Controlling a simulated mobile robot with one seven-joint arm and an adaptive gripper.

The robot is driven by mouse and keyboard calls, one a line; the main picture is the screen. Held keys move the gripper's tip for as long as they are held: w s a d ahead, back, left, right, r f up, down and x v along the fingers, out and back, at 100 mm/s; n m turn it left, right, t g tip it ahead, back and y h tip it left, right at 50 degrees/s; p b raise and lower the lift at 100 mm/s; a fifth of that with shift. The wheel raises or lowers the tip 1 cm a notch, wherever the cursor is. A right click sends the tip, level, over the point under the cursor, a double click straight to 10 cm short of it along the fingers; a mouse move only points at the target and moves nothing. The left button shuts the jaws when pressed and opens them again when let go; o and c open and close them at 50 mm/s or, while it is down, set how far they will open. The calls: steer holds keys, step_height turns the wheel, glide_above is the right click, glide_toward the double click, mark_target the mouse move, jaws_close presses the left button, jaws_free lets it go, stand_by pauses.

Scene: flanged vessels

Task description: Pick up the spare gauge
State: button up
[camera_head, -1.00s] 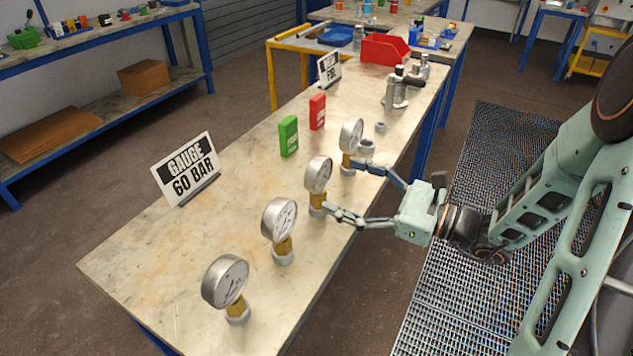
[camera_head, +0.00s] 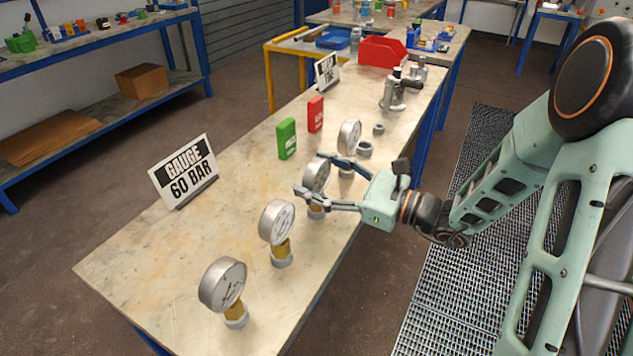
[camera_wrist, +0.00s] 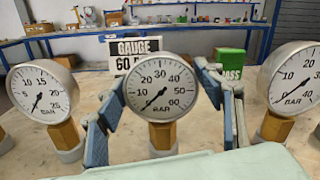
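Several round silver dial gauges with brass stems stand upright in a row on the bench. My gripper (camera_head: 312,174) is open, with one finger on each side of a gauge (camera_head: 317,176), the third from the front. In the wrist view this gauge (camera_wrist: 160,88) is centred between the fingers and its dial runs to 60 bar. I cannot tell whether the fingers touch it. The gauge on the left (camera_wrist: 40,92) has a dial to 25 bar, and the gauge on the right (camera_wrist: 294,80) shows 40. A "GAUGE 60 BAR" sign (camera_head: 184,170) stands behind the row.
The front gauge (camera_head: 222,285) and second gauge (camera_head: 277,222) stand nearer; the far gauge (camera_head: 349,136) is close past my gripper. A green block (camera_head: 286,139) and red block (camera_head: 315,114) stand behind. A red bin (camera_head: 382,52) is farther back.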

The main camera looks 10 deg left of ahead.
steer(key=c, duration=0.9)
steer(key=shift+r, duration=0.1)
